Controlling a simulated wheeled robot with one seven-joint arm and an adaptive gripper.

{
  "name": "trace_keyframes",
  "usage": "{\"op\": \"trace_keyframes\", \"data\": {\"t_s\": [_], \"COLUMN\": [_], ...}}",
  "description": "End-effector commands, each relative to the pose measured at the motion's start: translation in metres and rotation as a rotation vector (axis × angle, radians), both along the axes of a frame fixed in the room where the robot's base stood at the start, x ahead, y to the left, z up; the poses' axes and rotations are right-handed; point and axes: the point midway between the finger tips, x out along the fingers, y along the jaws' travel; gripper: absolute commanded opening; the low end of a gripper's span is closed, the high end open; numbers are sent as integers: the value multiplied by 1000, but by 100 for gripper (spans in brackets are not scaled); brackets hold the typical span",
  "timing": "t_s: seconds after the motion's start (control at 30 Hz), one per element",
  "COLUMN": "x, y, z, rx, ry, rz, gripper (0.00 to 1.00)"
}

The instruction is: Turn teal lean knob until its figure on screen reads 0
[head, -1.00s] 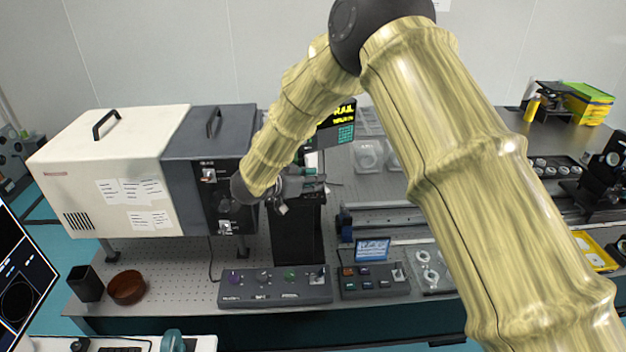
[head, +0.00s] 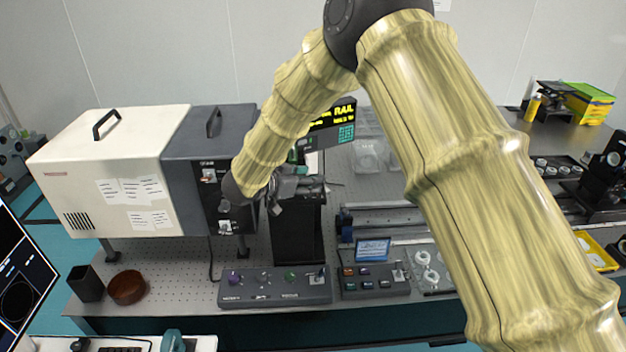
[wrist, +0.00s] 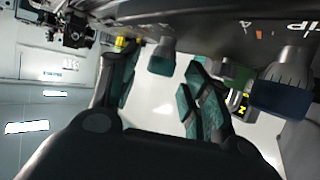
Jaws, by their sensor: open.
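In the wrist view my gripper (wrist: 160,80) is open, with teal pads on its fingers. A small knob with a grey base and dull teal cap (wrist: 162,57) shows between the fingertips. I cannot tell whether the fingers touch it. A larger knob with a dark blue-teal cap (wrist: 283,85) is to the right, outside the fingers, near partly readable lettering. Which one is the lean knob is not clear. In the head view my gripper (head: 305,186) is beside the dark instrument column; the knobs are not discernible there. A screen (head: 340,123) shows yellow text including "RAIL"; its figures are unreadable.
The white and grey instrument housing (head: 125,165) stands close left of my gripper. Control boxes with knobs (head: 275,288) and buttons (head: 374,281) lie at the table's front edge. A rail assembly (head: 375,217) is to the right. A brown bowl (head: 127,288) sits front left.

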Motion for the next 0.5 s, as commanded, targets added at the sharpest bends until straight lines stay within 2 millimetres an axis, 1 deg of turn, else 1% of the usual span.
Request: {"op": "trace_keyframes", "data": {"t_s": [0.03, 0.3, 0.5], "x": [-6, -38, -54], "y": [7, 39, 56], "z": [4, 23, 33], "rx": [0, 1, 0], "ry": [0, 0, 0], "rz": [3, 1, 0], "gripper": [48, 48, 48]}}
